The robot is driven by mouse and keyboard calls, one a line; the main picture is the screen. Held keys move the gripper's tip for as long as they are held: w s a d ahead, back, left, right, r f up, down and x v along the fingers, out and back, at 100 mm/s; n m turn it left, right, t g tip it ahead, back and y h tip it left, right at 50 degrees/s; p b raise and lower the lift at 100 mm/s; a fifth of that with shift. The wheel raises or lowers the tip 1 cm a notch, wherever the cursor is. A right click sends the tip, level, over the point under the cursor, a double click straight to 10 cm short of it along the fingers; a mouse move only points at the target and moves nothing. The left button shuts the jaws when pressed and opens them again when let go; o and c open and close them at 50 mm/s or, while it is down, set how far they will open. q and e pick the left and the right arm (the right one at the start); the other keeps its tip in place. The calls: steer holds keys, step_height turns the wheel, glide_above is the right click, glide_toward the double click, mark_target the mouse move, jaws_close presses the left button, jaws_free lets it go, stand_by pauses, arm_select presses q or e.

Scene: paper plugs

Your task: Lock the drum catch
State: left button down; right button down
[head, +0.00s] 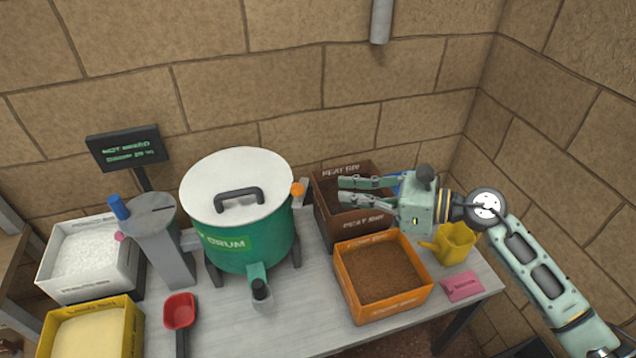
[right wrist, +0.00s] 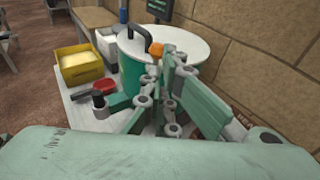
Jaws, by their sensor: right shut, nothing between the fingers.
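The green drum (head: 250,247) stands on the table with a white lid (head: 237,185) on top and a black handle on the lid. An orange knob (head: 298,190) sits at the right side of the lid rim and looks like the catch; it also shows in the right wrist view (right wrist: 156,49). I cannot tell whether it is locked. My right gripper (head: 345,192) is shut and empty, to the right of the orange knob and apart from it, above the brown peat bin. Its fingers point left toward the drum. My left gripper is out of view.
A brown peat bin (head: 318,205) and an orange bin (head: 428,290) stand right of the drum. A yellow watering can (head: 456,243) and pink block (head: 462,287) are farther right. A grey post (head: 165,235), white bin (head: 50,270) and red scoop (head: 180,310) are left.

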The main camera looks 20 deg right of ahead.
mark_target(300, 184)
steer(key=p+x, duration=0.2)
steer(key=x, duration=0.5)
steer(key=shift+a+p, duration=0.2)
steer(key=shift+p, duration=0.15)
steer(key=shift+w, duration=0.1)
